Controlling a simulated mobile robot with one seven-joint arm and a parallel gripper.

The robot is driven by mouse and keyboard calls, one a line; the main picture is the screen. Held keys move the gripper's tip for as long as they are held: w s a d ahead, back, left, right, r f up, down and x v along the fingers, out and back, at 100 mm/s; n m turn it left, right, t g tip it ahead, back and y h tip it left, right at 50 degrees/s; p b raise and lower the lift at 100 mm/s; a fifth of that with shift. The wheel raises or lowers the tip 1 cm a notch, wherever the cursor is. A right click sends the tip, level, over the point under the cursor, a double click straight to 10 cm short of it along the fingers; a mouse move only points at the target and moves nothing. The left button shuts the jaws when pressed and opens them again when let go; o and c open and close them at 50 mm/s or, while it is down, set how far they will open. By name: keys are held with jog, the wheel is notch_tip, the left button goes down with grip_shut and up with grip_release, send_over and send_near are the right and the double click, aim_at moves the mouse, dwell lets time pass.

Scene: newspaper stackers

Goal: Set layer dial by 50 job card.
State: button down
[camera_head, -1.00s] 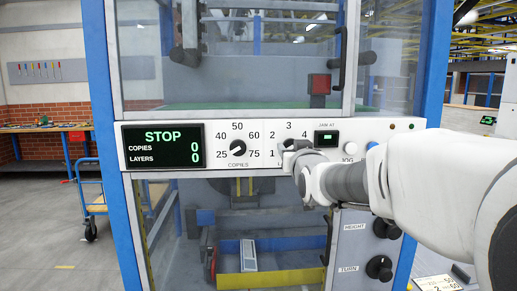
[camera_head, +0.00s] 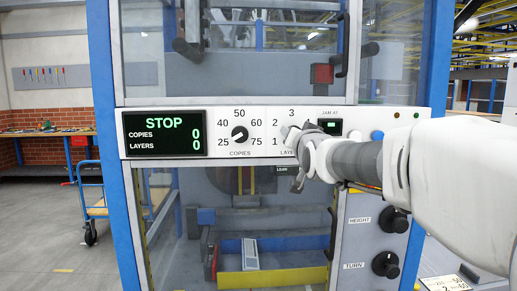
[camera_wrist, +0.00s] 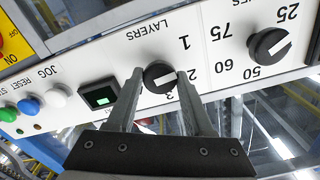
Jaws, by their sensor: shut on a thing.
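The layers dial (camera_wrist: 158,77) is a black knob with a white pointer bar, seen upside down in the wrist view. Its pointer lies roughly along the direction of the 2 mark. My gripper (camera_wrist: 160,75) is shut on this dial, one finger on each side. In the head view my gripper (camera_head: 294,150) covers the dial and part of its scale; 1, 2 and 3 show. A white job card (camera_head: 450,283) lies at the bottom right, partly cut off. I make out 50 on its upper line and 60 below; the rest is unclear.
The copies dial (camera_head: 239,135) sits left of my gripper on the white panel (camera_head: 215,115). The display (camera_head: 164,134) reads STOP, copies 0, layers 0. In the wrist view, a lit green screen (camera_wrist: 99,96) and a white jog button (camera_wrist: 55,96) are beside the dial.

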jog(key=shift+m+b, duration=3)
jog(key=shift+m, duration=0.6)
jog(key=shift+c, duration=1.5)
grip_release()
jog(key=s+p, duration=0.1)
jog(key=s, duration=1.6)
jog(key=shift+s, duration=0.2)
